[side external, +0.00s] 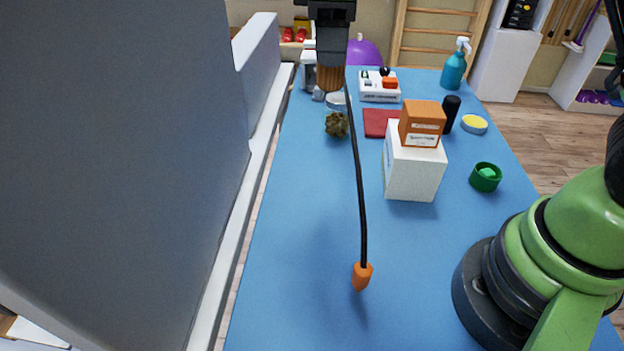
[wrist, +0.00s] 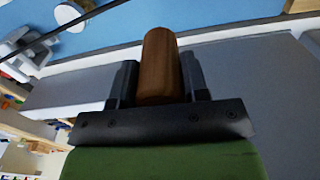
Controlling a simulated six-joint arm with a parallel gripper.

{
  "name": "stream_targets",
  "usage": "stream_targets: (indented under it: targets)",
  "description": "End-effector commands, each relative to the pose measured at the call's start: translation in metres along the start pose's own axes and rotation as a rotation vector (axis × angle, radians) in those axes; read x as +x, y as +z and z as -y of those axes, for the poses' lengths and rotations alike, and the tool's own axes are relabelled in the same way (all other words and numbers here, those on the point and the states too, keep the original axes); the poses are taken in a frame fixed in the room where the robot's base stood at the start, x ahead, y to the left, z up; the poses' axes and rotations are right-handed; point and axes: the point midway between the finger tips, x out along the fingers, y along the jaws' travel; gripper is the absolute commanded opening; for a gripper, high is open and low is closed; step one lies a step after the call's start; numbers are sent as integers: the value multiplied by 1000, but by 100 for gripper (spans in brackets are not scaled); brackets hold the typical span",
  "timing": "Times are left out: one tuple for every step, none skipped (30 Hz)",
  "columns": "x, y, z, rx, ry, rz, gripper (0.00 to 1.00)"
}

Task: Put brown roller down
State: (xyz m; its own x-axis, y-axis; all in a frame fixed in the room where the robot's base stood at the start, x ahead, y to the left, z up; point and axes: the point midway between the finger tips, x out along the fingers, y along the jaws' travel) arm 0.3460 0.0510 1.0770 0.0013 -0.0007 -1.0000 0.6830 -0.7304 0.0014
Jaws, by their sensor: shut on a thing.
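The brown roller (side external: 330,78) is a short wooden cylinder, held upright below my gripper (side external: 331,62) at the top of the side view. In the wrist view my gripper (wrist: 158,78) has one dark finger on each side of the roller (wrist: 160,50) and is shut on it. The roller appears to be above the far left part of the blue table (side external: 300,240). Whether its lower end touches anything cannot be told.
The front left table is clear.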

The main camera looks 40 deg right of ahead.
Motion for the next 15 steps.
stream_targets:
  targets:
    - [0, -7, 11, -33, 0, 0, 18]
    - [0, -10, 16, -49, 0, 0, 18]
    - [0, -14, 24, -69, 0, -1, 18]
    - [0, -17, 28, -83, 0, -1, 18]
    - [0, -20, 34, -97, 0, -1, 18]
    - [0, -23, 40, -116, 0, -1, 18]
    - [2, -24, 43, -123, 0, 1, 18]
    - [8, -23, 41, -118, -1, 5, 18]
    - [15, -22, 40, -116, -2, 5, 18]
    - [20, -22, 40, -115, -2, 5, 18]
    - [25, -22, 40, -114, -2, 4, 18]
    - [31, -22, 40, -114, -2, 4, 18]
    - [38, -22, 40, -114, -4, 6, 18]
    - [45, -22, 40, -114, -3, 7, 18]
    - [52, -22, 40, -114, -3, 5, 18]
